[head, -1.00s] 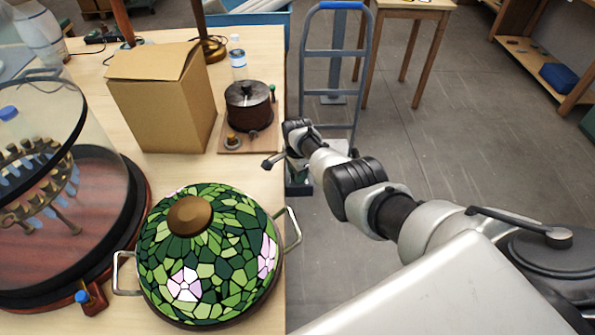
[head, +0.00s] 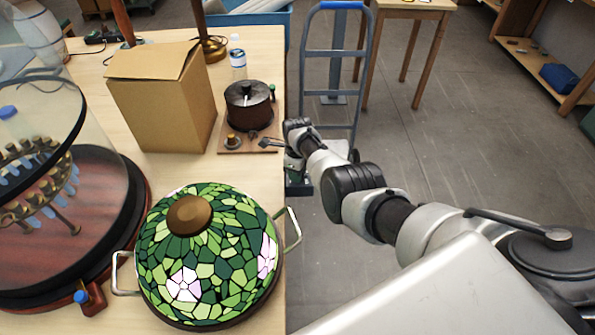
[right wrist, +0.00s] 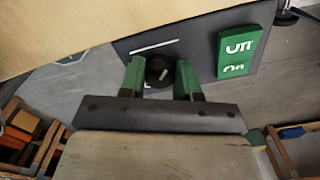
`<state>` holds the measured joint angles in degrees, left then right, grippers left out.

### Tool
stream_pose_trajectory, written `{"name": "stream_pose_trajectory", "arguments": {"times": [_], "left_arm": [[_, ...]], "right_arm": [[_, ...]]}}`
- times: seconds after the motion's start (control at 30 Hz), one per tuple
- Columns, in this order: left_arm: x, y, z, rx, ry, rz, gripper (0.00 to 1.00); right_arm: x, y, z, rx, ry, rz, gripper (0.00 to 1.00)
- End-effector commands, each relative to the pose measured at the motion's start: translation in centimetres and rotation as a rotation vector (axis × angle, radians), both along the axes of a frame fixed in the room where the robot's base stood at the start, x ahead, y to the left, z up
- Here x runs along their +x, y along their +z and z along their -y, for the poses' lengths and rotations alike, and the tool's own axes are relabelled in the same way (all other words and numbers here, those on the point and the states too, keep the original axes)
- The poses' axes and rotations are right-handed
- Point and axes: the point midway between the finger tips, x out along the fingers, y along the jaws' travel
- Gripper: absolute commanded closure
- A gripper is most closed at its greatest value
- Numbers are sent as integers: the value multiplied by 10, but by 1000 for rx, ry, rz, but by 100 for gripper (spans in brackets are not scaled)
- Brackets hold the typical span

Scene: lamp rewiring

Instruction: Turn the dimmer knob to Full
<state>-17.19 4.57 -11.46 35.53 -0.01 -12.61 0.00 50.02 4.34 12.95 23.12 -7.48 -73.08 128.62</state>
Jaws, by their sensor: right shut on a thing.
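The dimmer knob (right wrist: 158,73) is small, round and black with a short pale pointer mark, in the right wrist view. It sits on a dark panel (right wrist: 195,38) with a white line and a green block. My right gripper (right wrist: 160,80) has its green fingers on either side of the knob and is shut on it. The pointer slants toward the upper right of that view; I see no legible Full mark. In the head view my right gripper (head: 268,143) is at the table's right edge, where the knob cannot be made out. My left gripper is not in view.
The green block (right wrist: 242,50) beside the knob has white lettering. On the table are a cardboard box (head: 160,100), a dark drum on a board (head: 248,105), a bottle (head: 238,62) and a green stained-glass shade (head: 210,255). A hand truck (head: 335,50) stands on the floor beyond.

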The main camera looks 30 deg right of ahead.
Motion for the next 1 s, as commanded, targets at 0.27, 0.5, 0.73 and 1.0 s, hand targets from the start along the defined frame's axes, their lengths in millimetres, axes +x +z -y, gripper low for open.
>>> {"name": "stream_pose_trajectory", "arguments": {"times": [0.27,0.5,0.73,1.0], "left_arm": [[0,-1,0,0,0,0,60],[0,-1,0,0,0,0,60],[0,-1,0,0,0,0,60],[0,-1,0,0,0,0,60]], "right_arm": [[3,4,2,-3,-114,10,91],[3,4,2,-3,-147,10,91],[3,4,2,-2,-150,10,91],[3,3,2,-1,-148,8,57]]}}
